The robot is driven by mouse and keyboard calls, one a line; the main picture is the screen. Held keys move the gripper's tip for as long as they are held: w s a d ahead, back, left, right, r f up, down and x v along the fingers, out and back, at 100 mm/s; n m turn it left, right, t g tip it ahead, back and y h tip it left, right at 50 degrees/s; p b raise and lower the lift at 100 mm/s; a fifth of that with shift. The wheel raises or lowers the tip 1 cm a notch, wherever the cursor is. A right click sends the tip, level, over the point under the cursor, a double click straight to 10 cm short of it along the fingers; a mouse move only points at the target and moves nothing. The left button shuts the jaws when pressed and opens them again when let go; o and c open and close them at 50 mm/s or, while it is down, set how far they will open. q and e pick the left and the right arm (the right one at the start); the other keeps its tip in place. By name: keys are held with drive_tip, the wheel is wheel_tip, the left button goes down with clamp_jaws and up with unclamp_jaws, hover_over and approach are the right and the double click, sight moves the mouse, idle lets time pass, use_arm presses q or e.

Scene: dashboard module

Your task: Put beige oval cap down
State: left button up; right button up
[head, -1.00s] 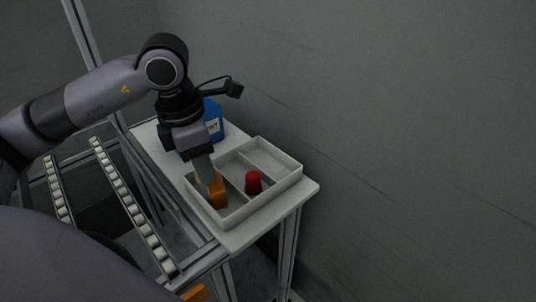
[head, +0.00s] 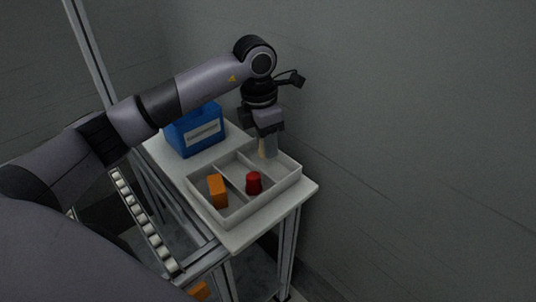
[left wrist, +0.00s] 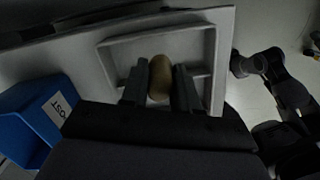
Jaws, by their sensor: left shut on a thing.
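My left gripper (head: 267,147) is above the back right part of the white divided tray (head: 247,219). It is shut on the beige oval cap (left wrist: 160,77), which shows between the two fingers in the left wrist view. In the head view only a pale sliver of the cap (head: 262,149) shows beside the finger. The cap appears held above the tray floor; the exact gap is hard to tell. The tray also shows in the left wrist view (left wrist: 104,62). My right gripper is not in view.
An orange block (head: 217,190) stands in the tray's left compartment. A red cylindrical piece (head: 254,183) stands in another compartment. A blue labelled box (head: 196,132) is behind the tray on the white table (head: 310,187). A grey wall is close on the right.

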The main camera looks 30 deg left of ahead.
sight(268, 168)
use_arm(q)
wheel_tip(268, 168, down, 4)
drive_tip(key=shift+r, duration=0.2)
drive_tip(key=shift+w+f, duration=0.25)
drive_tip(key=shift+f, duration=0.15)
drive_tip(key=shift+f, duration=0.15)
drive_tip(key=o, duration=1)
